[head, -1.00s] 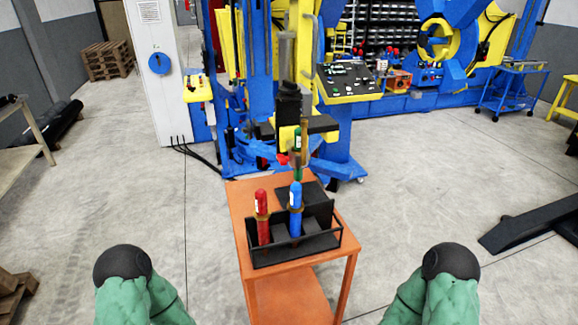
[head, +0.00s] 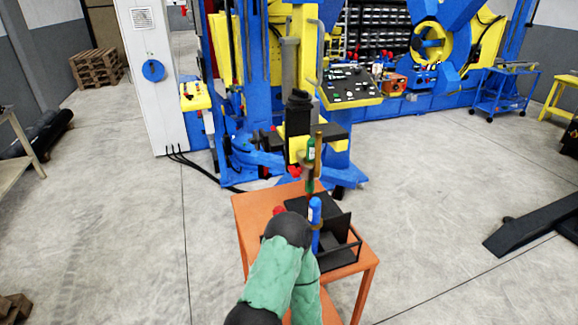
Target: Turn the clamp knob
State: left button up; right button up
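A small red part (head: 294,172), which looks like the clamp knob, sits low on the black and yellow clamp head (head: 298,118) of the blue and yellow machine. A green cylinder (head: 311,150) stands upright beside it, above the orange table. One of my arms, green with black joints, rises from the bottom middle and covers part of the table. Neither gripper is visible; any contact with the knob cannot be seen.
The orange table (head: 250,215) carries a black rack (head: 345,262) with a blue cylinder (head: 315,215). A red cylinder top (head: 279,210) shows behind my arm. A control panel (head: 350,87) stands right of the clamp.

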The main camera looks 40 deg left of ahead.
aim_at(295, 172)
jog(key=j, duration=3.35)
